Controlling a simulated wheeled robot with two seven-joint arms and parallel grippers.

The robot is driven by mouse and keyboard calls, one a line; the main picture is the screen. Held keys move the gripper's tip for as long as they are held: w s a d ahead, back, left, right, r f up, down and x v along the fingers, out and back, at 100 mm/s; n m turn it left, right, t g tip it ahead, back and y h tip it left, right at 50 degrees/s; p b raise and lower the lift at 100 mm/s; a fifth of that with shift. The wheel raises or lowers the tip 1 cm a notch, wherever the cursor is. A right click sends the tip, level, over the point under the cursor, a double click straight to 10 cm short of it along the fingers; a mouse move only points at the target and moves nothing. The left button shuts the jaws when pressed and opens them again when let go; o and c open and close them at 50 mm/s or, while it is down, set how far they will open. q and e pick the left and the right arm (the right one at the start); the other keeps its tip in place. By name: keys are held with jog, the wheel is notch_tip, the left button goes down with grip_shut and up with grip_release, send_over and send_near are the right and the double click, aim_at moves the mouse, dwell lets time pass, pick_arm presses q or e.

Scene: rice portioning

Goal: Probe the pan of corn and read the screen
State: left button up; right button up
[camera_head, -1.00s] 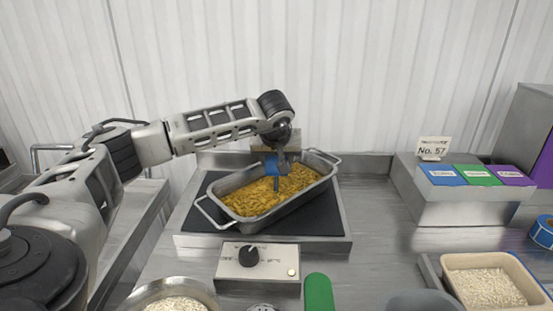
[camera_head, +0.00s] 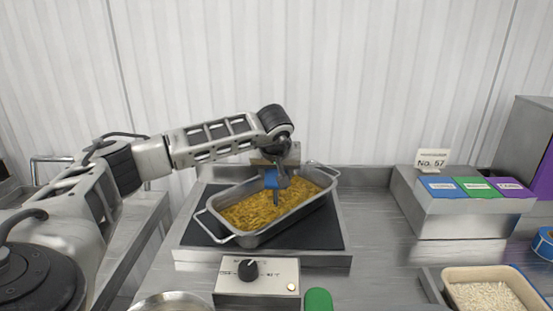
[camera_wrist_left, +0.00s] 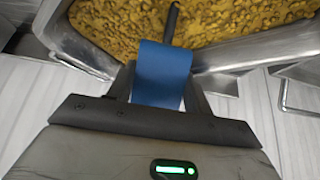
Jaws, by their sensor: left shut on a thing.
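A metal pan (camera_head: 238,237) with two wire handles holds yellow corn (camera_head: 246,210) and sits on a dark hot plate at the table's back. My left gripper (camera_head: 274,178) is over the pan and is shut on a blue probe (camera_head: 271,179). The probe points down, and its dark stem reaches into the corn; how deep I cannot tell. In the left wrist view the blue probe body (camera_wrist_left: 160,74) sits between the fingers, with its stem against the corn (camera_wrist_left: 215,22). I cannot read any screen on the probe. My right gripper is out of view.
A control box (camera_head: 257,281) with a black knob stands in front of the hot plate. A steel stand (camera_head: 470,213) with blue, green and purple labels and a "No. 57" card is at right. A tray of rice (camera_head: 487,297) is front right.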

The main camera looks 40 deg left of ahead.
aim_at(276, 172)
pick_arm(q)
notch_tip(276, 172, up, 2)
jog(key=shift+r+p, duration=0.25)
jog(key=shift+p, duration=0.1)
notch_tip(276, 172, up, 10)
jog(key=shift+f, duration=0.2)
dwell(0.5)
dwell(0.5)
